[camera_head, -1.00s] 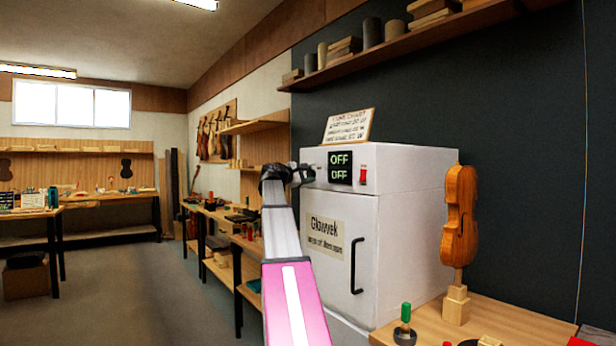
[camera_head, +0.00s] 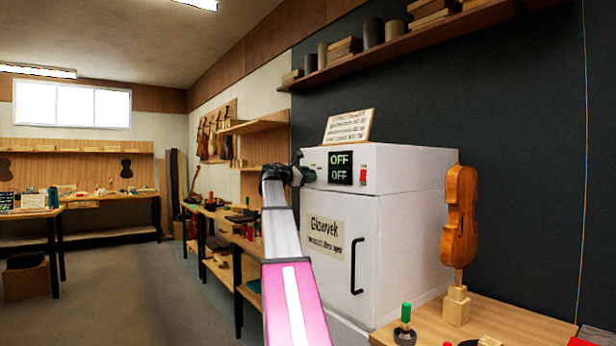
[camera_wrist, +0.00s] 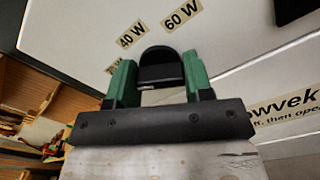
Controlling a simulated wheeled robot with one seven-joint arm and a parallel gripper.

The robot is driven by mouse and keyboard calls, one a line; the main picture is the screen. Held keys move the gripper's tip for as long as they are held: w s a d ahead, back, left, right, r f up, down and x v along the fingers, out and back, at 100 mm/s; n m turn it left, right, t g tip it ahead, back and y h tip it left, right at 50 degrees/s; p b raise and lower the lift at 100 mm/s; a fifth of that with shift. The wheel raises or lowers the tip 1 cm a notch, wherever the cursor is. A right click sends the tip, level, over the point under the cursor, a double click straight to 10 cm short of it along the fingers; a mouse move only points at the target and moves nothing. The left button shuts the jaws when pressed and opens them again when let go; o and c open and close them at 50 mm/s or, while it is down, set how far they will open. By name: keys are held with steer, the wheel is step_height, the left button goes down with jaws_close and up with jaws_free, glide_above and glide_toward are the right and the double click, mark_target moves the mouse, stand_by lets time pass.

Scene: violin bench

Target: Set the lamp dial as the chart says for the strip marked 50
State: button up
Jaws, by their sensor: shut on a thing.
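The white lamp cabinet (camera_head: 395,215) stands at centre right in the head view, with a display (camera_head: 340,167) reading OFF on both lines. My gripper (camera_head: 301,172) is at the left of its front panel. In the wrist view, the green fingers of my gripper (camera_wrist: 160,82) are shut on the black lamp dial (camera_wrist: 161,62), one finger on each side. Labels 40 W (camera_wrist: 131,34) and 60 W (camera_wrist: 181,13) show above the dial. Another label at its left is partly hidden by a finger. The chart (camera_head: 347,126) stands on top of the cabinet; its lines are too small to read.
A red switch (camera_head: 363,175) sits right of the display. The cabinet door has a black handle (camera_head: 356,266). A violin (camera_head: 459,215) stands on a wooden bench (camera_head: 520,322) at right.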

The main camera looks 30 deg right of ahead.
steer(key=shift+f, duration=0.1)
steer(key=o, duration=0.9)
steer(key=a, duration=0.7)
steer(key=s+a, duration=0.1)
steer(key=a, duration=0.2)
steer(key=shift+a, duration=0.4)
